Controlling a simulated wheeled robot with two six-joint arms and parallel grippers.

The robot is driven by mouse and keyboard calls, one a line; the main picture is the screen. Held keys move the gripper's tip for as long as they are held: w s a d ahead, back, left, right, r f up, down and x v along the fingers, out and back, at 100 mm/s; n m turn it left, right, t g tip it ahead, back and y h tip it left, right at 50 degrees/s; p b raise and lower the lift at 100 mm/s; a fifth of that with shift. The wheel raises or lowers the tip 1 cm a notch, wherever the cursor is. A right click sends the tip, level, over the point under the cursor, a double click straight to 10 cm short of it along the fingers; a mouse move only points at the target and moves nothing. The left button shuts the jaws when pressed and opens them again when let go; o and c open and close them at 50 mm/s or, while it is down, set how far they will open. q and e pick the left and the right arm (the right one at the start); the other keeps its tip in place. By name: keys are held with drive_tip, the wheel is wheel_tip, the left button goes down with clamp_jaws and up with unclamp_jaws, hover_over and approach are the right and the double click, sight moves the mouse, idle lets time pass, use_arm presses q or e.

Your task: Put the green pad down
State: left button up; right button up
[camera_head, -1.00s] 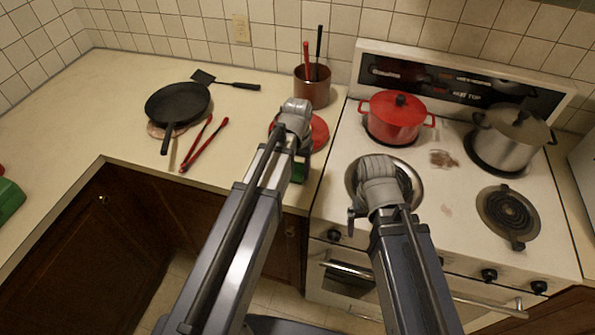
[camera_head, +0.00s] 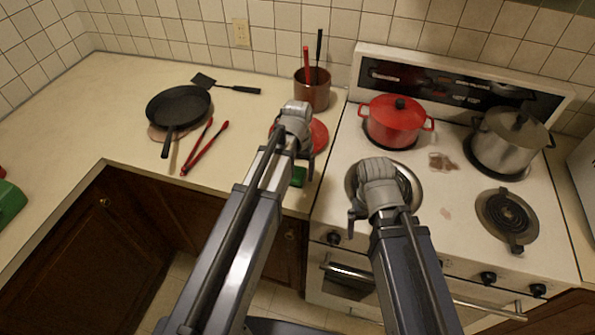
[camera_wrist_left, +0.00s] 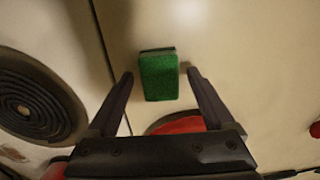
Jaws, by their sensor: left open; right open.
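The green pad (camera_wrist_left: 159,77) lies on the counter in the left wrist view, between the two spread fingers of my left gripper (camera_wrist_left: 158,78) and apart from both. In the head view a small part of the green pad (camera_head: 299,176) shows near the counter's front edge, beside my left arm. My left gripper (camera_head: 297,135) is open and hides the rest of the pad there.
A red round item (camera_head: 319,135) lies behind my left gripper. A brown pot with utensils (camera_head: 312,92) stands behind it. A black pan (camera_head: 178,105), red tongs (camera_head: 204,148) and a spatula (camera_head: 226,84) lie left. The stove has a red pot (camera_head: 396,122) and a steel pot (camera_head: 509,142).

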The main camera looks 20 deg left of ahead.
sight(297, 173)
use_arm(q)
wheel_tip(297, 173, up, 11)
drive_tip(key=p, duration=1)
drive_tip(key=shift+r+p, duration=0.2)
drive_tip(key=shift+p, duration=0.15)
drive_tip(key=shift+f, duration=0.15)
wheel_tip(297, 173, down, 12)
drive_tip(key=b, duration=1.2)
